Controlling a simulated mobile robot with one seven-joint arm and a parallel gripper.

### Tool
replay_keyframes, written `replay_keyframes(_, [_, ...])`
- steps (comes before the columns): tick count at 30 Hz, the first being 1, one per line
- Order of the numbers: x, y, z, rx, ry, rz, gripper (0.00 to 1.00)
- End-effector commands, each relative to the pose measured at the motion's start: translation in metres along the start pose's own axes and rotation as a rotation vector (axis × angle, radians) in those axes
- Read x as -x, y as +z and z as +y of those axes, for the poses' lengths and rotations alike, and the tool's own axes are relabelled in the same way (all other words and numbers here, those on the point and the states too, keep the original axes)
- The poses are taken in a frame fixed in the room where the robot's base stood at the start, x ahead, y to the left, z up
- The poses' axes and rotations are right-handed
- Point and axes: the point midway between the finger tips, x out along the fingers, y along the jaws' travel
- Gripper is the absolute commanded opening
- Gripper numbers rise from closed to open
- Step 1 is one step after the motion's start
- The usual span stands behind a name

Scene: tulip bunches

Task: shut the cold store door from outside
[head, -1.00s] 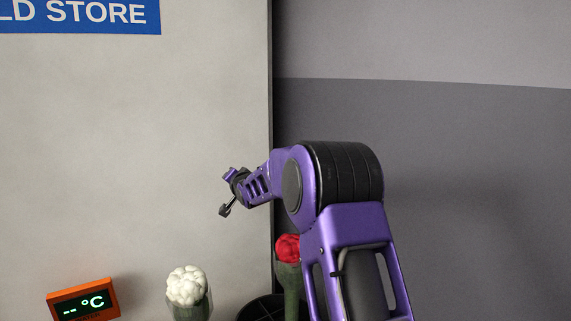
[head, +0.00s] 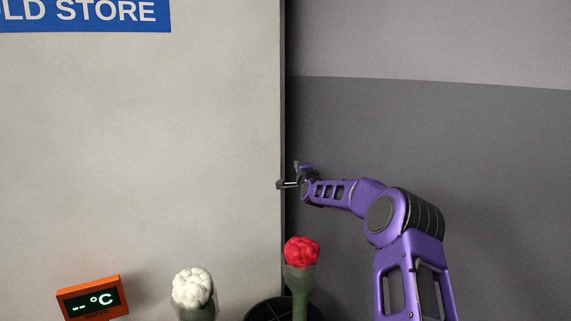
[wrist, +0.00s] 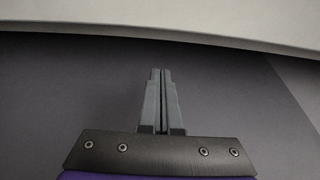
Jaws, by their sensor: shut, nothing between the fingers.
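A pale panel (head: 150,150) with a blue sign ending in "LD STORE" (head: 85,14) fills the left of the head view. Its right edge is a dark upright strip (head: 285,120). I cannot tell whether this panel is the door leaf or fixed wall; no handle or hinge shows. My gripper (head: 281,184) is shut and empty, its tips in front of that edge in the head view; contact cannot be told. In the wrist view my gripper (wrist: 161,75) points toward a pale surface (wrist: 200,15) across the top, with a gap in the picture between them.
A white bunch (head: 192,288) and a red bunch (head: 302,252) stand low in front, the red one by a dark round container (head: 262,311). An orange display (head: 90,298) sits at lower left. The grey wall (head: 480,150) on the right is bare.

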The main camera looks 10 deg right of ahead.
Motion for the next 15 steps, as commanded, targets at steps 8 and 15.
replay_keyframes(8, [-0.029, 0.001, -0.001, 0.001, -0.001, -0.001, 0.00])
replay_keyframes(15, [-0.045, 0.000, -0.001, 0.002, -0.001, 0.000, 0.00])
